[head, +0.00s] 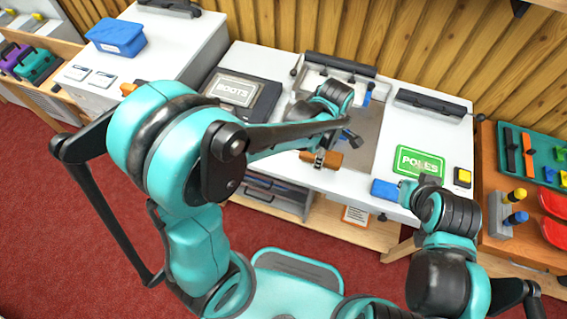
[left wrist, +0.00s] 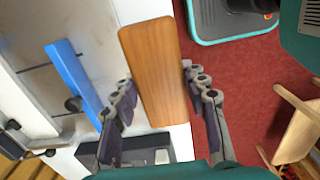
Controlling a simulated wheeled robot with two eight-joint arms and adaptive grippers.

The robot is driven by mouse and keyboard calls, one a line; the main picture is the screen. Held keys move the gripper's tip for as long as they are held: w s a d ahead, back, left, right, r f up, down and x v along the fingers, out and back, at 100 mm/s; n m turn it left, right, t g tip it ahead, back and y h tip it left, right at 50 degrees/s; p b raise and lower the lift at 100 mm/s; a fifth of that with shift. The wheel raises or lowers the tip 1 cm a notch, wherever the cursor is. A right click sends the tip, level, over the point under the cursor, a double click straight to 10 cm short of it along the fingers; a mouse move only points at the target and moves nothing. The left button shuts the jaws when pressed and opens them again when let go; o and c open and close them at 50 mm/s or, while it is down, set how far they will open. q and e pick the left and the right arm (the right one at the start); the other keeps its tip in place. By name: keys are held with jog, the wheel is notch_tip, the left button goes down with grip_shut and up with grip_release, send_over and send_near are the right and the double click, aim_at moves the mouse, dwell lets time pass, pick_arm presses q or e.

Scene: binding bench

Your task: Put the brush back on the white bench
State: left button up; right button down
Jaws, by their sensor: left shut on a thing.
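The brush shows as a brown wooden block (head: 325,159) at the front edge of the white bench (head: 345,182) in the head view. In the left wrist view the brush's wooden block (left wrist: 152,65) lies between the two fingers of my left gripper (left wrist: 157,80), which is shut on it. Bristles are not visible. White bench top and red floor show on either side of the brush; I cannot tell its height above the bench. My right gripper (head: 405,188) is over the bench's right front, near a blue block (head: 384,189); its fingers are too small to read.
A dark case labelled BOOTS (head: 238,92) stands left on the bench, a green POLES sign (head: 420,163) and yellow block (head: 462,176) right. A blue bar (left wrist: 75,85) lies near the brush. A blue bin (head: 116,38) stands on the left counter.

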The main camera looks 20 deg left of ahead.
pick_arm(q)
jog(key=b, duration=0.3)
send_over(291, 164)
notch_tip(291, 164, down, 6)
jog(key=shift+s+r, duration=0.1)
notch_tip(291, 164, down, 4)
jog(key=shift+f+b, duration=0.15)
jog(key=shift+b, duration=0.7)
jog(key=shift+f, duration=0.15)
jog(key=o, duration=1.1)
